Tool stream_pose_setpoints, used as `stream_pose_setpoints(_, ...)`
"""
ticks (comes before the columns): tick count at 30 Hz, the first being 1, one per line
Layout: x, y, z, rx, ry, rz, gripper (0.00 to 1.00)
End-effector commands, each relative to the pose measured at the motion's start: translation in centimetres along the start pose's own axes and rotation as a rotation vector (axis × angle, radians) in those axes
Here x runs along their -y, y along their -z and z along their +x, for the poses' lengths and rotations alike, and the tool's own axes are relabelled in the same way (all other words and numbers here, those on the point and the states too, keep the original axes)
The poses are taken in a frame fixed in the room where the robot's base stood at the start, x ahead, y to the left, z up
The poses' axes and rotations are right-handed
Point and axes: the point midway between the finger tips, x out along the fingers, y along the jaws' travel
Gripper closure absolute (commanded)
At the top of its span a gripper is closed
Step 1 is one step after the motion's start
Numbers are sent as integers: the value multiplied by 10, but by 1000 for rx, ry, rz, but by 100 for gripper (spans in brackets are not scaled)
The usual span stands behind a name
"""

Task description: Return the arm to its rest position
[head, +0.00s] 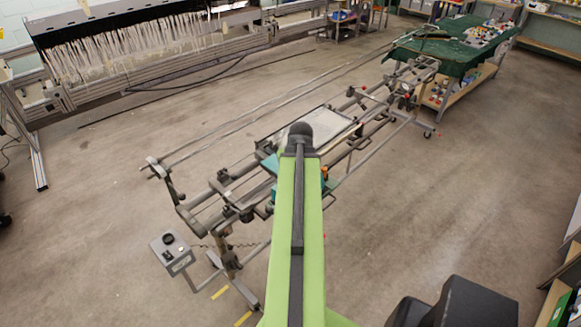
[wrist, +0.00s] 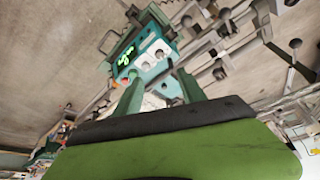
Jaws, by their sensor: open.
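My green arm (head: 295,240) reaches out from the bottom of the head view over the long metal frame (head: 220,195). Its dark end covers part of the frame, and I cannot make out the jaws there. In the wrist view my gripper (wrist: 160,84) shows two green fingers spread apart with nothing clearly held between them. A teal and white device (wrist: 150,60) with a lit green display is just beyond the fingertips; I cannot tell whether they touch it. Teal parts also show beside the arm's end in the head view.
A grey control box (head: 172,252) stands at the frame's near left end. A large rack with hanging pale threads (head: 130,50) is at the back left. A table with a green cloth (head: 455,52) is at the back right. Open floor (head: 450,200) lies to the right.

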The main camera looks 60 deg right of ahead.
Motion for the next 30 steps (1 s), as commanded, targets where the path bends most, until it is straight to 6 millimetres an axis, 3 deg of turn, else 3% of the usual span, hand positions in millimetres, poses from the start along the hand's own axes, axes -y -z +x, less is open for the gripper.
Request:
stream_pose_setpoints(12, 0, 0, 2, 0, 0, 0, 52)
stream_pose_setpoints(14, 9, 0, 6, 0, 6, -14, 52)
stream_pose_setpoints(16, 36, 2, 18, 0, 23, -55, 52)
stream_pose_setpoints(17, 54, 2, 25, 0, 34, -81, 52)
stream_pose_setpoints(23, 220, -12, 69, 2, 134, -332, 52)
stream_pose_setpoints(26, 304, -39, 83, 18, 182, -464, 52)
stream_pose_setpoints(30, 411, -99, 95, 64, 237, -635, 52)
